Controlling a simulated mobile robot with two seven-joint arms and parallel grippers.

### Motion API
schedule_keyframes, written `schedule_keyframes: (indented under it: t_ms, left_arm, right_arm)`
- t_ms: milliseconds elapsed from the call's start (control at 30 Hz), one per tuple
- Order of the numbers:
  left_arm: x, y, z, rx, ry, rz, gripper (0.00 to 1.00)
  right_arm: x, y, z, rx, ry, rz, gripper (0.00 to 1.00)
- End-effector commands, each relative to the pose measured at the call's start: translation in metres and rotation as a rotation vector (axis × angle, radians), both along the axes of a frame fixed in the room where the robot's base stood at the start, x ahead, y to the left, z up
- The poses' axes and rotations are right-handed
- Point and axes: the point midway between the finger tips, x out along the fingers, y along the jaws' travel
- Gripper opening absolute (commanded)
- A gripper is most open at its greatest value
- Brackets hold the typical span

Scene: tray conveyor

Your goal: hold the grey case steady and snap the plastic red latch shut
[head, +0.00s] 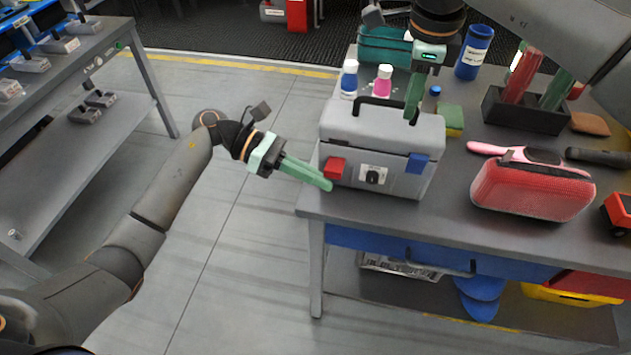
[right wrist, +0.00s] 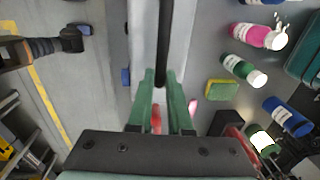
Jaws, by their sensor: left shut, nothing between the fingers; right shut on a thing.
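The grey case (head: 335,125) stands upright on the table near its front left corner, with its lid down. The red latch (head: 335,167) is at the left of its front face; whether it is flat against the case is hard to tell. A blue latch (head: 417,163) is at the right. My left gripper (head: 328,186) is shut and empty, its tips just below the red latch; contact is unclear. My right gripper (head: 413,112) points down at the lid. In the right wrist view its fingers (right wrist: 161,80) are closed around the black case handle (right wrist: 164,45).
Bottles (head: 383,82) stand behind the case, and a yellow-green sponge (head: 453,120) lies at its right. A red mesh case (head: 530,188) and a pink brush (head: 500,149) lie further right.

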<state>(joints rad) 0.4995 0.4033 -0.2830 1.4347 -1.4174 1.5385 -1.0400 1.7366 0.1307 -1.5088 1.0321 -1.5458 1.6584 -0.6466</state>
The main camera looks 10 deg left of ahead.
Motion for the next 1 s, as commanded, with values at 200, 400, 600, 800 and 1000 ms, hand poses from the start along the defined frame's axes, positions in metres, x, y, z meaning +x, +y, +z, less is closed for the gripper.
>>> schedule_keyframes:
  t_ms: [200,400,600,800,1000]
  left_arm:
    - [0.0,0.0,0.0,0.0,0.0,0.0,0.0]
    - [0.0,0.0,0.001,0.001,0.019,-0.001,0.0]
    - [0.0,0.0,0.003,0.0,0.075,-0.001,0.0]
    - [0.0,0.0,0.008,0.0,0.146,-0.001,0.0]
    - [0.001,0.0,0.015,0.002,0.296,-0.001,0.0]
  right_arm:
    - [-0.001,0.0,-0.003,-0.002,0.005,0.001,0.0]
    - [-0.001,0.0,-0.003,-0.002,0.005,0.001,0.0]
    - [-0.001,0.0,-0.003,-0.002,0.005,0.001,0.0]
    - [-0.001,0.0,-0.002,-0.002,0.005,0.001,0.0]
    - [-0.001,0.0,-0.002,-0.002,0.005,0.001,0.0]
